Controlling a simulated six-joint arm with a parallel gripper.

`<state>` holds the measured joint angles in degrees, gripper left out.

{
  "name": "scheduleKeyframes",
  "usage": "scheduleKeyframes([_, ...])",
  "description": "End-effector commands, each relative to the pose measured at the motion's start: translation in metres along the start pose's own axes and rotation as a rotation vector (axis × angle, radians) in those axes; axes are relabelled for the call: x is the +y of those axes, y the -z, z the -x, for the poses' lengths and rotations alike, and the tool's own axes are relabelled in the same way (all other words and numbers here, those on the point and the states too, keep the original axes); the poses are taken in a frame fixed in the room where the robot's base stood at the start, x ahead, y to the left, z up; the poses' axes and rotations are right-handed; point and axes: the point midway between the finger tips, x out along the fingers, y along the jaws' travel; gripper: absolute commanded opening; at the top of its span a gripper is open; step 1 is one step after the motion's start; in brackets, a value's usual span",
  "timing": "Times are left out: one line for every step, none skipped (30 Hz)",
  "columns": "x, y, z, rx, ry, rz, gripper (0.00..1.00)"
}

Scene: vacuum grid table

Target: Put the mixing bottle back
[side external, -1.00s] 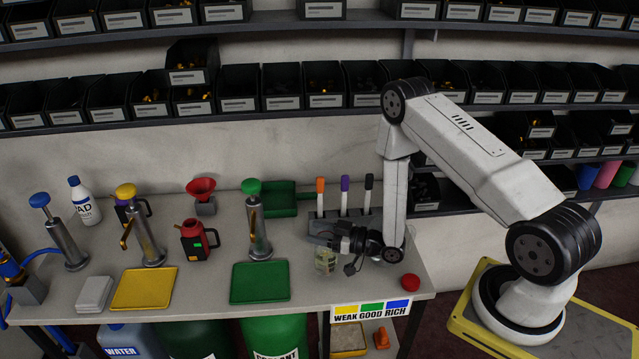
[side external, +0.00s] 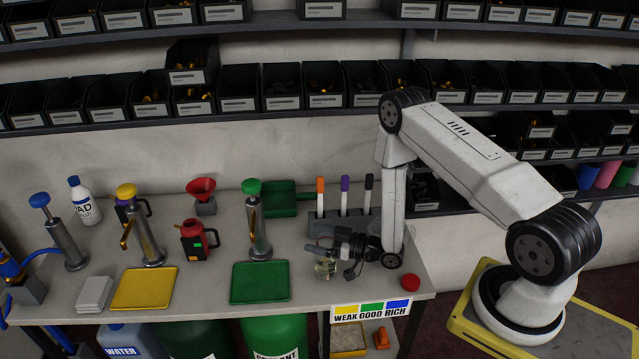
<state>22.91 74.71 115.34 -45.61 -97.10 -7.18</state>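A small clear bottle with a pale yellowish content, which I take for the mixing bottle (side external: 325,268), is near the front right of the bench, left of my wrist. My gripper (side external: 322,252) points left and lies across the bottle's upper part, hiding its top. The gripper appears shut on the bottle, since the two have moved together, though the finger contact is too small to see clearly. The bottle looks roughly upright; I cannot tell if its base touches the bench. A round red cap-like item (side external: 410,283) lies on the bench to the right.
A grey rack with orange, purple and black markers (side external: 345,222) stands close behind my gripper. A green tray (side external: 260,282) and green-topped pump (side external: 257,225) are to the left, with a red jug (side external: 197,240) beyond. The bench front edge (side external: 380,300) is near.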

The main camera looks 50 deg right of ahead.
Motion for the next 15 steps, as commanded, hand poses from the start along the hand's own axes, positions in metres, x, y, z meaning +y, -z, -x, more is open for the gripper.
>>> scheduleKeyframes([0.000, 0.000, 0.000, 0.000, 0.000, 0.000, 0.93])
scheduleKeyframes([0.000, 0.000, 0.000, 0.000, 0.000, 0.000, 0.93])
scheduleKeyframes([0.000, 0.000, 0.000, 0.000, 0.000, 0.000, 0.93])
scheduleKeyframes([0.000, 0.000, 0.000, 0.000, 0.000, 0.000, 0.93])
scheduleKeyframes([0.000, 0.001, 0.000, 0.000, 0.000, 0.000, 0.93])
scheduleKeyframes([0.000, 0.001, 0.000, 0.000, 0.000, 0.000, 0.93])
scheduleKeyframes([0.000, 0.002, 0.000, 0.000, 0.000, 0.000, 0.93])
scheduleKeyframes([0.000, 0.003, 0.000, 0.000, 0.000, 0.000, 0.93])
scheduleKeyframes([0.000, 0.003, 0.001, -0.001, -0.001, -0.001, 0.93])
scheduleKeyframes([0.000, 0.002, 0.003, -0.001, -0.002, -0.001, 0.93])
scheduleKeyframes([0.001, 0.002, 0.005, -0.002, -0.002, -0.001, 0.93])
scheduleKeyframes([0.001, 0.002, 0.008, -0.002, -0.002, -0.001, 0.93])
scheduleKeyframes([0.001, 0.002, 0.011, -0.002, -0.002, -0.001, 0.93])
scheduleKeyframes([0.001, 0.002, 0.013, -0.002, -0.002, -0.001, 0.93])
scheduleKeyframes([0.001, 0.002, 0.018, -0.002, -0.003, -0.001, 0.93])
